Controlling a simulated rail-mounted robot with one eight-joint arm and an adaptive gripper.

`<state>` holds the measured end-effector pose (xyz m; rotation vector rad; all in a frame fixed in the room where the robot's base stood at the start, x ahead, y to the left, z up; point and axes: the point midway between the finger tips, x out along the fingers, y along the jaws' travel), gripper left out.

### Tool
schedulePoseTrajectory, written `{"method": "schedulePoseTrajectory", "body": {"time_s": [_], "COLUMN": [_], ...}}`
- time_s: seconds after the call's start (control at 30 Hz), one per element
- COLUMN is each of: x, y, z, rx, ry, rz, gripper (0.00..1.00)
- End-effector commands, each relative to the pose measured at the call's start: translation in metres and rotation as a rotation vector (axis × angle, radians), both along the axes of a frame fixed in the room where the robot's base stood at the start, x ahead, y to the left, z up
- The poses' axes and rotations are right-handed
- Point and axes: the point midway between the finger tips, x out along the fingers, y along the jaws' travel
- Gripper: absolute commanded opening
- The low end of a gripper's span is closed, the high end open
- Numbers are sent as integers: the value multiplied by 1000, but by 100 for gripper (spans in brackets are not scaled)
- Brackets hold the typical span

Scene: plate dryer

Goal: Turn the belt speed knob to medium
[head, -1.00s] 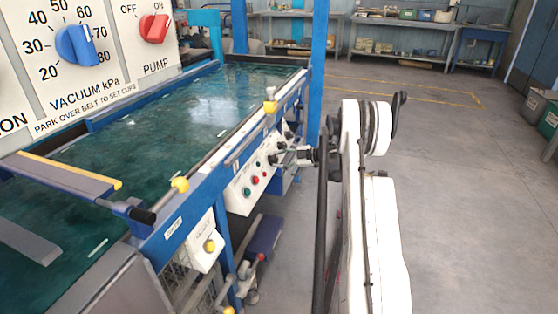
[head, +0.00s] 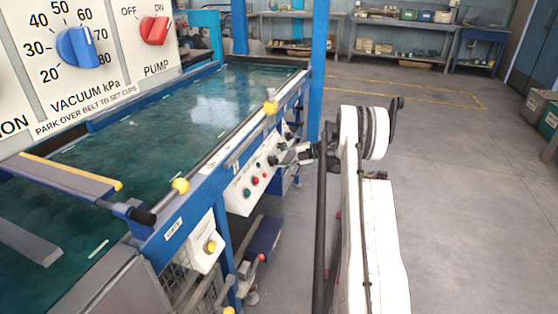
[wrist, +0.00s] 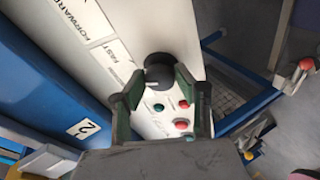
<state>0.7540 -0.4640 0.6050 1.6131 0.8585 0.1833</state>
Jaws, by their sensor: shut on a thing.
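The black belt speed knob (wrist: 160,66) sits on the white control panel (wrist: 120,35) in the wrist view. A pale pointer mark shows at its lower left edge. The word FAST is printed on the panel to its upper left; other speed labels are not readable. My gripper (wrist: 162,76) has its two dark green fingers on either side of the knob and is shut on it. In the head view my gripper (head: 283,157) reaches the side panel (head: 250,180) of the dryer from the right; the knob is too small there to read its setting.
Green and red buttons (wrist: 182,105) lie close to the fingers on the panel. A blue vacuum knob (head: 76,47) and red pump knob (head: 154,30) are at the upper left.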

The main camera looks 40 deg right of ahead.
Motion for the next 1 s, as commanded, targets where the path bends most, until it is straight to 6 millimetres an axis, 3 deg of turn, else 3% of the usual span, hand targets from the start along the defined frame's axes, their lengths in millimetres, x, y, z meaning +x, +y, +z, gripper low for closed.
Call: {"method": "schedulePoseTrajectory", "body": {"time_s": [0.4,0.93,0.97,1.0], "x": [1,1,1,1], "y": [-1,-1,-1,-1], "z": [2,2,2,2], "rx": [-137,-154,-154,-154], "ry": [-82,-92,-92,-92], "rz": [89,100,100,100], "gripper": [3,3,34,39]}}
